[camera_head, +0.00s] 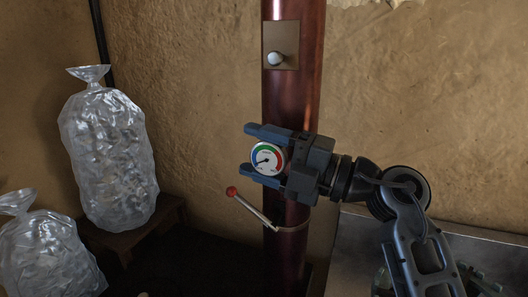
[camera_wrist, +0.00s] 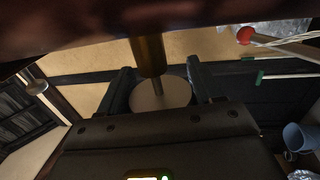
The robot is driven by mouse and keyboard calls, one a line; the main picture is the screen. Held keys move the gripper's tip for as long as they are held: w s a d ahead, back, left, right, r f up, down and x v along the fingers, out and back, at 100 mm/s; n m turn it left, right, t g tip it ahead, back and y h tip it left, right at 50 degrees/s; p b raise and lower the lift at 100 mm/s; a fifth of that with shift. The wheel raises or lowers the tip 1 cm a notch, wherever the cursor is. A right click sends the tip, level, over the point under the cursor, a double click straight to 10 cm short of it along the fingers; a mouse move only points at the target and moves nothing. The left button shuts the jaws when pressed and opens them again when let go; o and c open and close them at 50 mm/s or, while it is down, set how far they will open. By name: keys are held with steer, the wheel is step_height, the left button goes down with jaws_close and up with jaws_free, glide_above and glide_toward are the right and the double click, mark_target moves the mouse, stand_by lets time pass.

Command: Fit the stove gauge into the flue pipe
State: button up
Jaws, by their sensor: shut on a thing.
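The stove gauge (camera_head: 267,158) is a round white dial with a coloured scale. My gripper (camera_head: 248,149) is shut on it, one finger above and one below in the head view. The dark red flue pipe (camera_head: 291,105) stands upright behind my gripper. In the wrist view the gauge's pale back (camera_wrist: 150,101) sits between the fingers of my gripper (camera_wrist: 160,72). Its thin stem points at a brass sleeve (camera_wrist: 149,58) beside the dark pipe surface (camera_wrist: 90,28). The stem meets the sleeve's end in the picture; I cannot tell if it is inside.
A red-knobbed lever (camera_head: 232,191) sticks out from the pipe just below my gripper. A brown plate with a pale knob (camera_head: 276,58) is higher on the pipe. Clear bags (camera_head: 108,160) stand at the left, one on a wooden stand (camera_head: 160,222). Clay wall (camera_head: 190,90) lies behind.

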steer(key=shift+w+d, duration=0.2)
steer(key=shift+w, duration=0.3)
steer(key=shift+w+d, duration=0.15)
steer(key=shift+w, duration=0.3)
steer(key=o, duration=1.1)
steer(key=shift+o, duration=0.2)
steer(key=shift+d, duration=0.1)
steer(key=b+v, duration=0.1)
steer(key=v, duration=0.6)
steer(key=shift+d+b, duration=0.3)
steer(key=shift+d, duration=0.05)
steer(key=shift+s, duration=0.15)
